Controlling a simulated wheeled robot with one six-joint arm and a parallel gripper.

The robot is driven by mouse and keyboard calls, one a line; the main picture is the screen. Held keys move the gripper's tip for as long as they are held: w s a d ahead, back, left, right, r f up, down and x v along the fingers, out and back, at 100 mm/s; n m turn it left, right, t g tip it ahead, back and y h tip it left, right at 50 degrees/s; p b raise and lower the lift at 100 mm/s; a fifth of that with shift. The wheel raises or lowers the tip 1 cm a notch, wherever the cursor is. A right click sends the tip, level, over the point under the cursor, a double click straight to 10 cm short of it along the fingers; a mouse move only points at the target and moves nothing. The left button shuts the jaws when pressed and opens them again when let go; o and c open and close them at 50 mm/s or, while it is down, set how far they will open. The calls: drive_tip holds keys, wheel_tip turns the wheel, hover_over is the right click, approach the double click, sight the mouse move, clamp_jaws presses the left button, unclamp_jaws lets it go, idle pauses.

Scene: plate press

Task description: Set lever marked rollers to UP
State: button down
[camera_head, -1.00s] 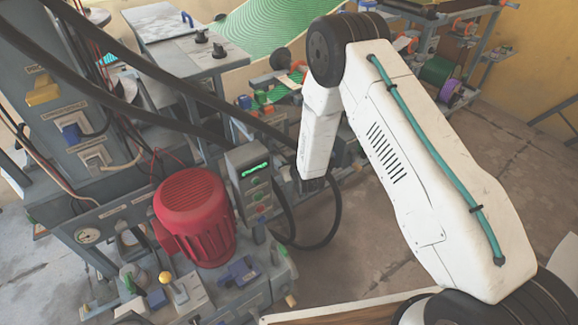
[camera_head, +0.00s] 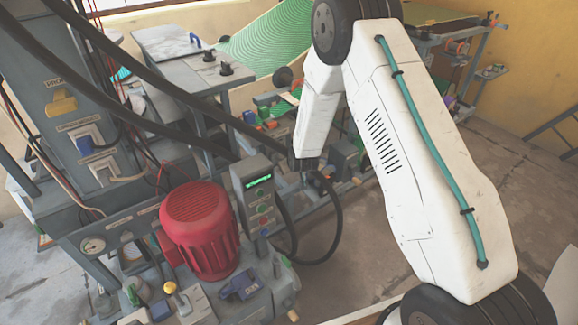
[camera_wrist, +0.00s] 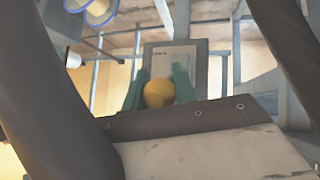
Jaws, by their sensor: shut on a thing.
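In the wrist view my gripper (camera_wrist: 160,82) has its two teal fingers closed around a yellow-orange ball knob (camera_wrist: 158,94). Behind the knob is a grey plate (camera_wrist: 202,60) with a paler panel whose marking is too small to read. The lever's shaft is hidden, and I cannot tell its position. In the head view the gripper fingers and the held knob are not visible; my white arm reaches down behind the control box. Another yellow-knobbed lever (camera_head: 170,287) stands on the near machine, apart from my arm.
A red motor (camera_head: 199,228) and a grey control box with a green display (camera_head: 257,182) stand left of my arm. Black cables (camera_head: 338,225) loop beside it. Bare floor (camera_head: 350,262) shows between the machine and my arm.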

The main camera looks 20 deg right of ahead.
drive_tip(key=shift+w+r, duration=0.1)
drive_tip(key=shift+r, duration=0.05)
drive_tip(key=c, duration=1.1)
unclamp_jaws()
drive_tip(key=shift+d, duration=0.1)
drive_tip(key=v, duration=0.7)
drive_tip(key=shift+s+r, duration=0.2)
drive_tip(key=shift+s, duration=0.15)
